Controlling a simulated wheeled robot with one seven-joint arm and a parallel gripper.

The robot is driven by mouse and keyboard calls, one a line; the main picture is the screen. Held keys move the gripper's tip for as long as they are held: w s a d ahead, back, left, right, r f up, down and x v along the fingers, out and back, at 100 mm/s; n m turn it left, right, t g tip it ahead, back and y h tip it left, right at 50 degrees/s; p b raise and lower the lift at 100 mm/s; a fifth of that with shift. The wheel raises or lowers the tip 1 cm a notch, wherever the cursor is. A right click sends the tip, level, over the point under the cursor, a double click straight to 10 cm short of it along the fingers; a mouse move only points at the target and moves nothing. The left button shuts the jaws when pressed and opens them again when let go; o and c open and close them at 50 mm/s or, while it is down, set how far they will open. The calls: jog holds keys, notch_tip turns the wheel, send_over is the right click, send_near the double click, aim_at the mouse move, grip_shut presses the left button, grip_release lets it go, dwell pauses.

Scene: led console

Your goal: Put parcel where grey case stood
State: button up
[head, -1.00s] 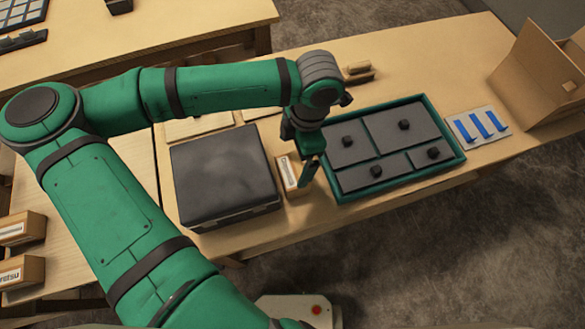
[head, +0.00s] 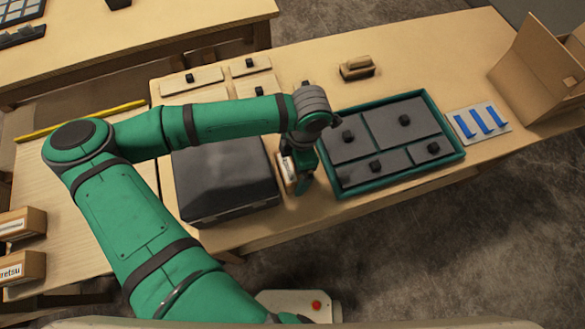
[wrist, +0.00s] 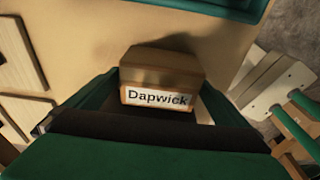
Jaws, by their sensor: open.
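A small brown cardboard box labelled "Dapwick" (wrist: 157,82), which I take to be the parcel, stands on the bench. In the head view this box (head: 287,172) is just right of a dark grey case (head: 222,182) and partly hidden by my gripper (head: 304,172). The case is large, flat-topped and closed, and rests on the left part of the bench. In the wrist view my gripper (wrist: 160,88) is open, with the box showing between its two green fingers. I cannot tell whether the fingers touch it.
A green-rimmed tray (head: 452,128) with dark knobbed plates lies right of my gripper. Blue strips on a plate (head: 482,122) and an open carton (head: 530,75) are farther right. A wooden-handled block (head: 357,68) and knobbed wooden boards (head: 190,80) lie behind. Labelled boxes (head: 22,268) sit at lower left.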

jog(key=c, duration=1.3)
jog(key=shift+o, duration=0.2)
jog(key=shift+w+r, duration=0.1)
